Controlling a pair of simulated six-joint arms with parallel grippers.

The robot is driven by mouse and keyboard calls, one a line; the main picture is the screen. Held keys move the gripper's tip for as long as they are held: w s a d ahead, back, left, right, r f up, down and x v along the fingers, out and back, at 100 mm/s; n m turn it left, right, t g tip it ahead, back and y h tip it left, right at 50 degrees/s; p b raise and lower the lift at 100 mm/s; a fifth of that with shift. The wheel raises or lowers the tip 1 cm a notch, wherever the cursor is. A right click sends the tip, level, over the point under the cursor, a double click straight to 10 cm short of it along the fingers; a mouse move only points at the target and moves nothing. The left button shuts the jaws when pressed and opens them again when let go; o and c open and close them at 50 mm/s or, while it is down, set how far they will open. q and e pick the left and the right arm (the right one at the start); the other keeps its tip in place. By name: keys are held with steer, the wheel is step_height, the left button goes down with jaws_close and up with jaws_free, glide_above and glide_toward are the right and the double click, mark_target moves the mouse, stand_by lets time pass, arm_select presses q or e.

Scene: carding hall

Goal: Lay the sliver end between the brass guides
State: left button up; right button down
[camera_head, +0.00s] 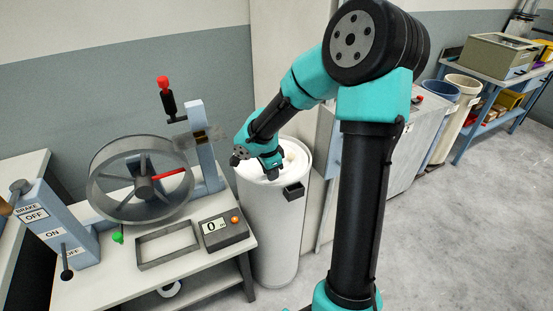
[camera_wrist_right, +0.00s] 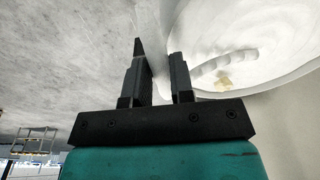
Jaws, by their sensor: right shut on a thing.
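The strand is hard to separate from the white can wall behind. Pale coiled sliver (camera_wrist_right: 225,62) lies inside the can. The brass guides (camera_head: 201,135) appear as a small brownish part on the blue-grey post (camera_head: 205,155), left of the gripper. My left gripper is not in view.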

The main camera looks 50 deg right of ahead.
steer(key=w+d, duration=0.3)
steer(key=w+d+f, duration=0.1)
steer(key=w+d, duration=0.2)
steer(key=d, duration=0.1)
steer(key=w+d, duration=0.4)
steer(key=shift+d+f, duration=0.15)
steer(key=shift+f, duration=0.05)
steer(key=shift+w+d, duration=0.1)
steer(key=shift+w+d, duration=0.2)
steer(key=shift+f, duration=1.8)
steer(key=shift+f, duration=0.1)
steer(key=c, duration=1)
jaws_free()
